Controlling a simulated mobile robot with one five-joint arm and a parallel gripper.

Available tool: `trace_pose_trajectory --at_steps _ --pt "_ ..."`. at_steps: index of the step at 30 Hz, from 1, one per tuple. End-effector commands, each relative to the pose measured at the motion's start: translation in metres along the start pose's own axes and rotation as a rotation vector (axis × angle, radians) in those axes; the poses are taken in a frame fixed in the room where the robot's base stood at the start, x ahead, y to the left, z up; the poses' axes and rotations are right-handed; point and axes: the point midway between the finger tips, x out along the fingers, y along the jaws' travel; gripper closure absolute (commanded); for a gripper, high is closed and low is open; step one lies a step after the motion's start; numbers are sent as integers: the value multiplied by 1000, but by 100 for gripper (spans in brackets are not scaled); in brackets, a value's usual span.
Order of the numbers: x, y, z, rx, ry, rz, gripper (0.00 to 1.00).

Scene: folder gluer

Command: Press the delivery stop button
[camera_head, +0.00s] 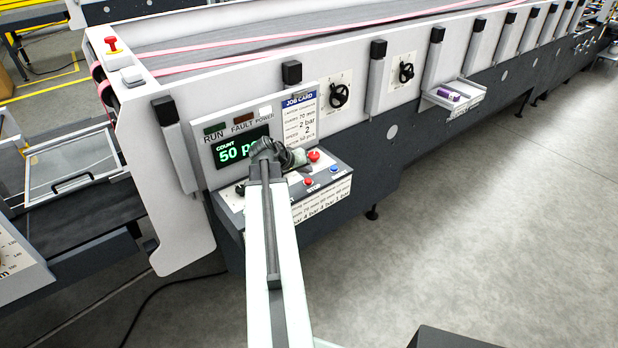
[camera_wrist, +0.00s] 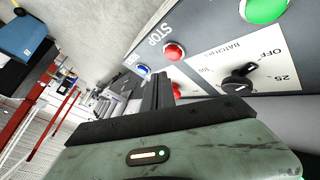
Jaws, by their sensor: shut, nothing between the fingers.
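A control panel (camera_head: 232,199) on the machine's near end carries the buttons. In the head view a small red button (camera_head: 308,181) sits on it beside a STOP label, left of a blue button. In the wrist view the red button (camera_wrist: 174,52) shows next to the word STOP, with the blue button (camera_wrist: 144,70) to its left. My gripper (camera_head: 299,158) is over the panel, its shut fingers (camera_wrist: 160,77) just below the STOP button in the wrist picture. I cannot tell whether they touch anything. My arm hides part of the panel.
A larger red button (camera_head: 314,156) is by my gripper. A red-and-yellow emergency stop (camera_head: 111,43) sits on the machine's top left. The wrist view shows a green button (camera_wrist: 263,8) and a black batch knob (camera_wrist: 238,85). A count display (camera_head: 240,148) stands behind.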

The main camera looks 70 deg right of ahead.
Motion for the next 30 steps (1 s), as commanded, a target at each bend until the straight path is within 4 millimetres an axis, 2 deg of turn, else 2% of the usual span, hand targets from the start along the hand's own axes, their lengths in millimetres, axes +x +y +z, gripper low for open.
trace_pose_trajectory --at_steps 1,9,20,23,26,27,29,30 --pt "-8 6 -6 0 0 0 100" --pt "-26 19 -19 0 0 0 100" --pt "-27 13 -18 -5 3 -5 100" --pt "-44 -25 -21 -44 22 -43 100" --pt "-86 -108 -19 -132 64 -128 100" --pt "-109 -148 -14 -178 83 -171 100" --pt "-147 -206 1 -251 102 -239 100" --pt "-173 -242 18 -302 99 -290 100"
